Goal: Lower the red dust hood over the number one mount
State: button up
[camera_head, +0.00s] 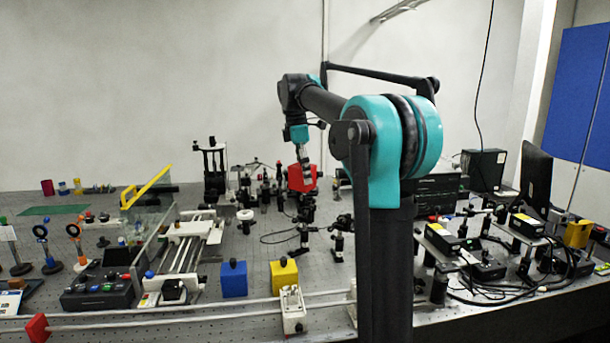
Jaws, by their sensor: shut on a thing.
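My gripper (304,165) is small in view, pointing down near the middle of the bench. It is shut on the red dust hood (302,181), a box-like red cover. Black optical mounts stand close below and around the hood, one of them directly under it in the picture (306,210). I cannot read any number on the mounts, so I cannot tell which is number one. I cannot tell how much height separates the hood from the mount below it, or whether they touch.
A blue hood (234,280) and a yellow hood (284,273) stand on the bench in front. A white rail stage (188,243) lies to the left. Black posts (338,243) and cables stand right of the mounts. Electronics boxes (486,265) crowd the right.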

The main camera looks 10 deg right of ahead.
jog(key=shift+f, duration=2.4)
jog(key=shift+f, duration=0.35)
jog(key=shift+f, duration=0.35)
jog(key=shift+f, duration=0.35)
jog(key=shift+f, duration=0.3)
jog(key=shift+f, duration=0.35)
jog(key=shift+f, duration=0.3)
